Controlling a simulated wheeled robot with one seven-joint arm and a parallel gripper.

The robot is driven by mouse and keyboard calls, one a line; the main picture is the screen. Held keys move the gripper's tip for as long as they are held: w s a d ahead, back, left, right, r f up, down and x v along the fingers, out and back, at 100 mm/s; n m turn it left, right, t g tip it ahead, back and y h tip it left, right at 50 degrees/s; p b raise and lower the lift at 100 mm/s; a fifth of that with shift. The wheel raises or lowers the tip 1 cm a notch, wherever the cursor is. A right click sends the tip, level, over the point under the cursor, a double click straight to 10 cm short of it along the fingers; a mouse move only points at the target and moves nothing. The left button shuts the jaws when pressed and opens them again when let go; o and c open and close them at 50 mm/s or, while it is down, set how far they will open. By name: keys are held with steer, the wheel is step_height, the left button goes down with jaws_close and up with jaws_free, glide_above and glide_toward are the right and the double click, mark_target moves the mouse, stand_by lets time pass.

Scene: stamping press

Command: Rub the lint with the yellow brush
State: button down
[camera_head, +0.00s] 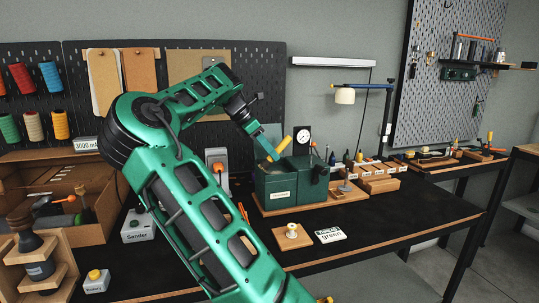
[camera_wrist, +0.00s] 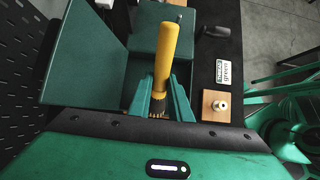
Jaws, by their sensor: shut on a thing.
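The yellow brush (camera_head: 284,145) is between the fingers of my gripper (camera_head: 267,150), over the left part of the dark green machine (camera_head: 276,188). In the wrist view, the yellow handle (camera_wrist: 166,45) stands up between the two teal fingers of my gripper (camera_wrist: 160,92), which are shut on it. Short brownish bristles show low between the fingers. The green machine (camera_wrist: 85,50) also fills the upper left of that view. I cannot make out any lint; whether the bristles touch anything is hidden by the fingers and palm.
In front of the machine lie a wooden block with a pale knob (camera_head: 292,231) and a white card reading "green" (camera_head: 330,235). A round dial (camera_head: 303,135) rises behind the machine. The front right of the black bench is clear.

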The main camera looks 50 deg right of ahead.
steer(key=shift+s+d+f, duration=0.1)
steer(key=shift+s+d, duration=0.5)
steer(key=shift+d, duration=0.45)
steer(key=shift+s+d, duration=0.55)
steer(key=shift+d, duration=0.45)
steer(key=shift+s+d+f, duration=0.1)
steer(key=shift+s+d, duration=0.5)
steer(key=shift+d, duration=0.45)
steer(key=shift+s+d+r, duration=0.15)
steer(key=shift+d+r, duration=0.05)
steer(key=shift+w+a, duration=0.7)
steer(key=shift+a, duration=0.35)
steer(key=shift+w+a, duration=0.65)
steer(key=shift+a, duration=0.45)
steer(key=shift+w+a, duration=0.7)
steer(key=shift+a, duration=0.35)
glide_toward(291, 163)
steer(key=shift+d+r+v, duration=0.1)
steer(key=shift+v, duration=0.8)
steer(key=shift+d+r+v, duration=0.1)
steer(key=shift+d+v, duration=0.05)
steer(key=shift+v, duration=0.75)
steer(key=shift+s, duration=0.15)
